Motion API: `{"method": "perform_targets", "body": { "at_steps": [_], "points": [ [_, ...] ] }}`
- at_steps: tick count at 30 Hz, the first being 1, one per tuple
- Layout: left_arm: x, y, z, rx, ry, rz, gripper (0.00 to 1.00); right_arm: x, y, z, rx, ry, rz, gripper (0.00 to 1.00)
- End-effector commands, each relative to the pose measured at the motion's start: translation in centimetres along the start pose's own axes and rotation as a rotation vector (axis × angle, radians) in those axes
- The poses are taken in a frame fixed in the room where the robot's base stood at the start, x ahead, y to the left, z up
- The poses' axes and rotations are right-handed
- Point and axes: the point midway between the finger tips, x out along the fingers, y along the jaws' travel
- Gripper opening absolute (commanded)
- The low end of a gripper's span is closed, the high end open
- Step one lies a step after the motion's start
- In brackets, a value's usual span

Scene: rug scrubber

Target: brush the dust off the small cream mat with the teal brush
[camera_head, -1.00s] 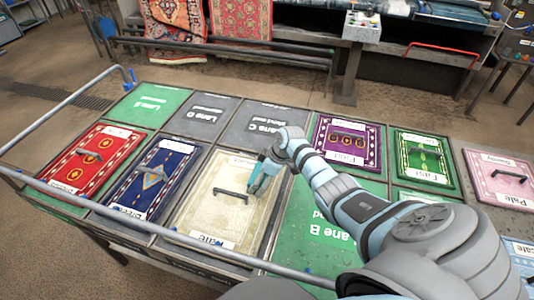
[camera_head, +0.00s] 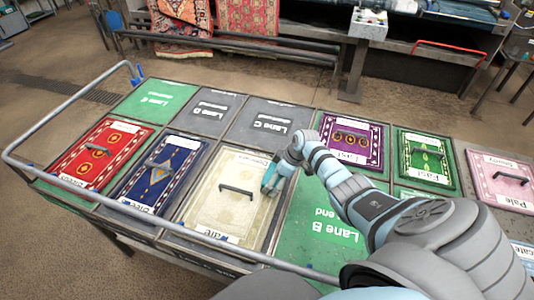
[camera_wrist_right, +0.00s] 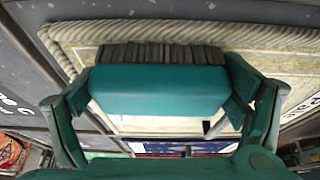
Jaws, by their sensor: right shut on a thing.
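The small cream mat (camera_head: 212,212) lies flat in the middle of the bench, with a black handle (camera_head: 236,189) across it and a label at its near end. My right gripper (camera_head: 270,183) is over the mat's right side. In the right wrist view my right gripper (camera_wrist_right: 160,100) is shut on the teal brush (camera_wrist_right: 160,88), with a finger at each end. The brush's dark bristles (camera_wrist_right: 165,53) face the mat's ribbed border (camera_wrist_right: 190,33); I cannot tell whether they touch. Dust is too faint to make out clearly. My left gripper is not in view.
A blue mat (camera_head: 147,190) and a red mat (camera_head: 88,165) lie to the left, purple (camera_head: 340,157) and green mats (camera_head: 440,175) to the right. A green Lane B panel (camera_head: 325,225) adjoins the cream mat. A grey rail (camera_head: 210,244) runs along the front edge.

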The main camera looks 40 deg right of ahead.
Motion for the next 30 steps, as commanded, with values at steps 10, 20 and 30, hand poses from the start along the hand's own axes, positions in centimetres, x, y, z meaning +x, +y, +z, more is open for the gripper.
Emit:
{"method": "perform_targets", "body": {
  "at_steps": [10, 20, 30],
  "points": [
    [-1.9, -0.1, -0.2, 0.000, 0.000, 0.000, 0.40, -1.8, 0.0, -0.9, -0.001, 0.001, 0.000, 0.44],
    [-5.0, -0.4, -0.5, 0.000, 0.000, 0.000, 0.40, -5.7, 0.1, -2.5, -0.002, 0.002, 0.001, 0.44],
    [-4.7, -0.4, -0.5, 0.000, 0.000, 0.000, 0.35, -5.4, 0.1, -2.5, -0.002, 0.003, 0.001, 0.44]
  ]
}}
